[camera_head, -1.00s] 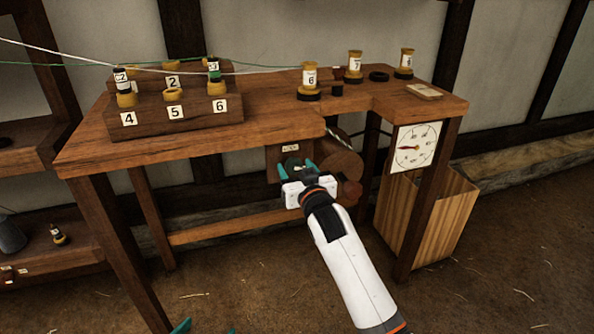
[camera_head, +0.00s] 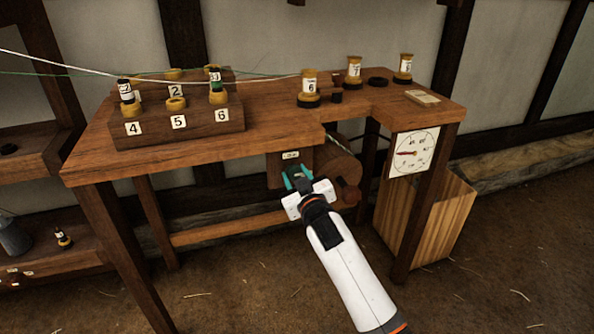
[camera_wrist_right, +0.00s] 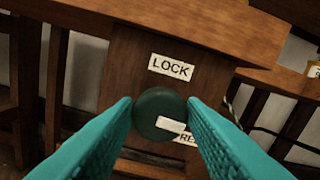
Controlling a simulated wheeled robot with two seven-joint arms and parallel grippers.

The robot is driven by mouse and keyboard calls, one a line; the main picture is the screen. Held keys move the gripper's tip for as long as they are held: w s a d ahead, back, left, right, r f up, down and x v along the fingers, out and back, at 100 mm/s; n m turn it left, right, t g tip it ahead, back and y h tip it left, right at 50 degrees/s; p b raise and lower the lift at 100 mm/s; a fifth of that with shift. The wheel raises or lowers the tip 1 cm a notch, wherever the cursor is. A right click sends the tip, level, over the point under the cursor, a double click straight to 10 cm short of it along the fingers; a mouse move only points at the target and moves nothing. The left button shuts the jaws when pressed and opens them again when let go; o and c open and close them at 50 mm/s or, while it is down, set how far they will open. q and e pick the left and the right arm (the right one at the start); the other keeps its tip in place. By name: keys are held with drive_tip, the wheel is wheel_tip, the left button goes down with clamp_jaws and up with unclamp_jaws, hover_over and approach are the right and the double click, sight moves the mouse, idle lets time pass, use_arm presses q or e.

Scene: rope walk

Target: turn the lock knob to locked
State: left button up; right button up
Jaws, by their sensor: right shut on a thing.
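The lock knob (camera_wrist_right: 153,114) is a dark round knob in the right wrist view, between my right gripper's teal fingers. A white bar on its face points to the right and slightly down. A white LOCK label (camera_wrist_right: 171,67) sits above the knob, and a partly covered label (camera_wrist_right: 187,139) ending in "RE…" shows at its lower right. In the head view my right gripper (camera_head: 298,178) is shut on the knob at the front of a wooden block (camera_head: 275,168) under the bench, hiding the knob there. My left gripper is out of view.
The wooden bench (camera_head: 270,118) overhangs the block. A round wooden drum (camera_head: 340,168) is just right of the gripper. A dial (camera_head: 414,152) hangs on the right leg, above a wooden bin (camera_head: 440,225). A numbered rack (camera_head: 180,128) and several spools stand on top.

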drive_tip(key=shift+r+n, duration=0.15)
drive_tip(key=shift+n, duration=0.25)
drive_tip(key=shift+n+p, duration=0.9)
drive_tip(key=shift+n, duration=0.1)
drive_tip(key=n+p, duration=0.1)
drive_tip(key=n, duration=0.1)
drive_tip(key=n+p, duration=0.1)
drive_tip(key=n, duration=0.5)
drive_tip(key=shift+a+f+p, duration=0.15)
drive_tip(key=shift+f+p, duration=0.1)
drive_tip(key=shift+p, duration=0.15)
drive_tip(key=n+p, duration=0.1)
drive_tip(key=n, duration=0.3)
drive_tip(key=shift+f, duration=0.1)
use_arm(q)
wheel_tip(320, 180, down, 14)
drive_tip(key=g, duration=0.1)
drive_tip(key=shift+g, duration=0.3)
use_arm(e)
drive_tip(key=shift+s+f+n, duration=0.1)
drive_tip(key=shift+n, duration=1.8)
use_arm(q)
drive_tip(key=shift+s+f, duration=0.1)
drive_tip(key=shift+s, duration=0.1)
use_arm(e)
drive_tip(key=o, duration=1)
drive_tip(key=shift+c, duration=0.2)
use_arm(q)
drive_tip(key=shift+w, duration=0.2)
